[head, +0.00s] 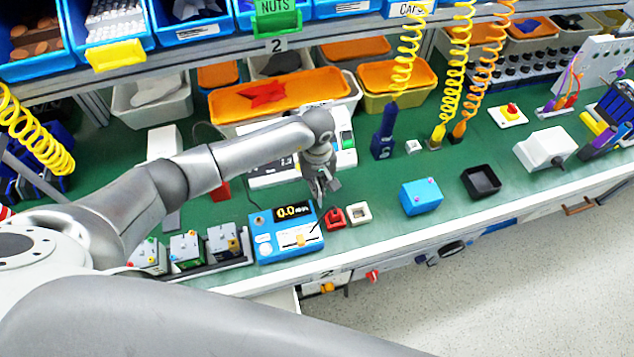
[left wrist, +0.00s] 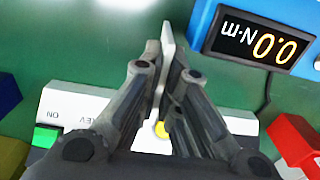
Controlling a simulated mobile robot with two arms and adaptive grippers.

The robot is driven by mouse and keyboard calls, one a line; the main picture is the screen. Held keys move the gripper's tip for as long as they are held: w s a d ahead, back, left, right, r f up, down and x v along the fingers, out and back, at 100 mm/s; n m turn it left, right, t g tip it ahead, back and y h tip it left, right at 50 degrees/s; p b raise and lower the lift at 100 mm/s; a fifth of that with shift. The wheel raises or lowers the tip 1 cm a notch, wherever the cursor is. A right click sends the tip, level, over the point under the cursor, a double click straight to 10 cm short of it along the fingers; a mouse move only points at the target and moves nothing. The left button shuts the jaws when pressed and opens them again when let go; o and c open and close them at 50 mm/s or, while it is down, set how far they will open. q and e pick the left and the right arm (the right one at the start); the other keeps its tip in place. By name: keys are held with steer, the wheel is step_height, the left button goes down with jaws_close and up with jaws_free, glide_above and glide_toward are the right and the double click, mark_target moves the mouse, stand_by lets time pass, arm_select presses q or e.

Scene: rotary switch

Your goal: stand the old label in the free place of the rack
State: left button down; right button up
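My left gripper (head: 321,187) is above the bench between the white device and the blue torque meter. In the left wrist view its fingers (left wrist: 166,85) are closed on a thin pale plate (left wrist: 168,38), seen nearly edge-on, which looks like the label; its face and any print are hidden. A low black rack (head: 207,266) stands left of the meter and bears several grey blocks (head: 187,249) with coloured parts. My arm hides part of that area, and I cannot tell which place in it is free. My right gripper is not in view.
The blue torque meter (head: 288,232) stands close below the gripper, with a red part (head: 335,217) and a white square part (head: 358,212) to its right. A white device (head: 346,150) is behind. A blue box (head: 421,196) and black tray (head: 481,182) stand farther right.

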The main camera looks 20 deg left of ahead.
arm_select(q)
steer(key=c, duration=2.1)
jaws_free()
steer(key=shift+f, duration=0.15)
steer(key=shift+o, duration=0.9)
